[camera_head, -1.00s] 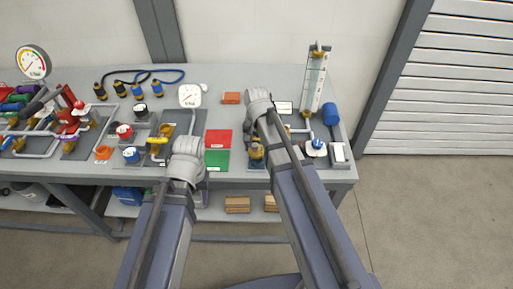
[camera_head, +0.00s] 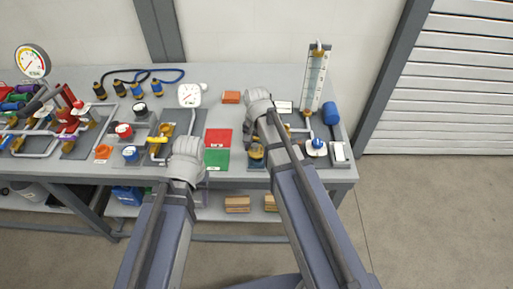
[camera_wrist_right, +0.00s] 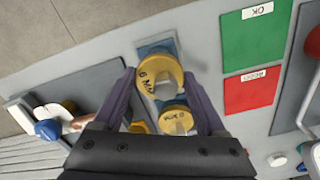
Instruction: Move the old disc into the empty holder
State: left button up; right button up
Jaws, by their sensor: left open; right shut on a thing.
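In the right wrist view, two yellow discs with raised knobs show between my right fingers. The disc marked 6 MM (camera_wrist_right: 157,78) is between the fingertips of my right gripper (camera_wrist_right: 158,77), which is shut on it. It is over a blue-grey plate (camera_wrist_right: 158,46). The other yellow disc (camera_wrist_right: 177,121), its marking unclear, sits closer to the palm. I cannot tell which is the old disc, nor see an empty holder clearly. In the head view, yellow shows (camera_head: 257,152) below my right wrist. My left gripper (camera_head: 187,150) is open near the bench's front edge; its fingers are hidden.
A green OK pad (camera_head: 216,160) and a red pad (camera_head: 218,138) lie between my arms. A gauge column (camera_head: 314,80), blue-topped tool (camera_head: 331,115) and blue-capped valve (camera_head: 316,145) stand to the right. Piping and valves (camera_head: 130,135) crowd the left.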

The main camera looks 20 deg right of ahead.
jog(key=shift+f+b, duration=1.5)
jog(key=shift+f, duration=0.05)
jog(key=o, duration=1.5)
jog(key=shift+r, duration=0.15)
notch_tip(320, 180, up, 8)
jog(key=p, duration=0.8)
jog(key=shift+f, duration=0.2)
jog(key=s+a+n, duration=0.3)
jog(key=s+n, duration=0.1)
jog(key=s+a+n, duration=0.3)
jog(key=s+a, duration=0.1)
jog(key=s, duration=0.1)
jog(key=s+a+n+h, duration=0.1)
jog(key=s+a+n, duration=0.2)
jog(key=s+n, duration=0.1)
jog(key=shift+s+a+n, duration=0.2)
jog(key=shift+s+n, duration=0.1)
jog(key=shift+s, duration=0.35)
